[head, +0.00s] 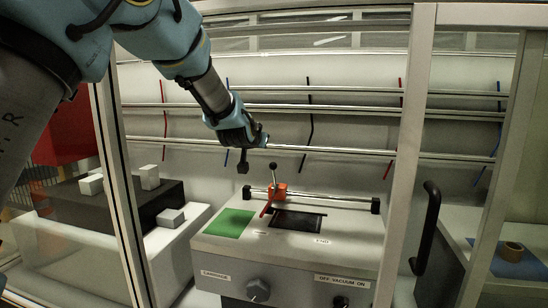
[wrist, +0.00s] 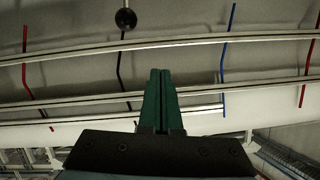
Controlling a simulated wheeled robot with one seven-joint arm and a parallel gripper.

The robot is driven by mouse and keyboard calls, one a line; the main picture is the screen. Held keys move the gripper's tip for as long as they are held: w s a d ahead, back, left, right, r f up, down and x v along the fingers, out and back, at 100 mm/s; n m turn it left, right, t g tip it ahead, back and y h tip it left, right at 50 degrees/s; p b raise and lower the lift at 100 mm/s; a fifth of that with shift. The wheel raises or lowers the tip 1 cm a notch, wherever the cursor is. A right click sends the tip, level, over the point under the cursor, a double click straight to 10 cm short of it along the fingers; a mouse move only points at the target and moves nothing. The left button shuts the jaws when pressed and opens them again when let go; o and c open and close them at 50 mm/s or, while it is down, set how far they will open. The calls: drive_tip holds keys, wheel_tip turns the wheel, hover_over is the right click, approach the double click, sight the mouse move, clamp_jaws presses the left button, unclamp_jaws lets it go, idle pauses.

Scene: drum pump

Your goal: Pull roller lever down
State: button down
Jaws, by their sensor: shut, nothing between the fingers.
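The roller lever (head: 274,180) stands up from a red block (head: 280,191) on the rail of the grey machine, with a black ball knob at its top. Its black ball knob also shows at the top of the wrist view (wrist: 125,18), left of the fingertips and apart from them. My gripper (head: 243,167) is shut and empty, to the left of the knob in the head view and at about its height. The green fingers of my gripper (wrist: 161,72) lie together in the wrist view. Nothing hides the lever in the head view.
The machine top (head: 338,224) carries a green square (head: 230,223) and a dark framed opening (head: 297,220). Cabinet posts (head: 404,160) and a black handle (head: 427,228) stand right. White blocks (head: 149,177) sit on a dark box at left. Horizontal rails (head: 300,108) run behind.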

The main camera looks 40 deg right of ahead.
sight(273, 163)
drive_tip(key=s+r+m+g+y, duration=0.1)
drive_tip(key=s+r+g, duration=0.2)
drive_tip(key=s, duration=0.2)
drive_tip(key=shift+w+d+f+b, duration=0.5)
drive_tip(key=shift+d+f+b, duration=0.1)
drive_tip(key=shift+f, duration=0.65)
drive_tip(key=shift+w+d+f+b, duration=0.5)
drive_tip(key=shift+d+f+b, duration=0.1)
drive_tip(key=shift+f, duration=0.7)
drive_tip(key=shift+w+d+f+b, duration=0.5)
drive_tip(key=shift+d+f, duration=0.1)
drive_tip(key=shift+f, duration=0.65)
drive_tip(key=b, duration=0.1)
drive_tip(key=f+b, duration=0.1)
drive_tip(key=b, duration=0.1)
drive_tip(key=shift+s+a+t, duration=0.1)
drive_tip(key=shift+a+t, duration=0.2)
drive_tip(key=shift+s+a+f+b, duration=0.2)
drive_tip(key=shift+a+b, duration=0.15)
drive_tip(key=shift+b, duration=0.9)
drive_tip(key=shift+s+a+h+b, duration=0.1)
drive_tip(key=shift+a+h+b, duration=0.1)
drive_tip(key=shift+h+b, duration=0.35)
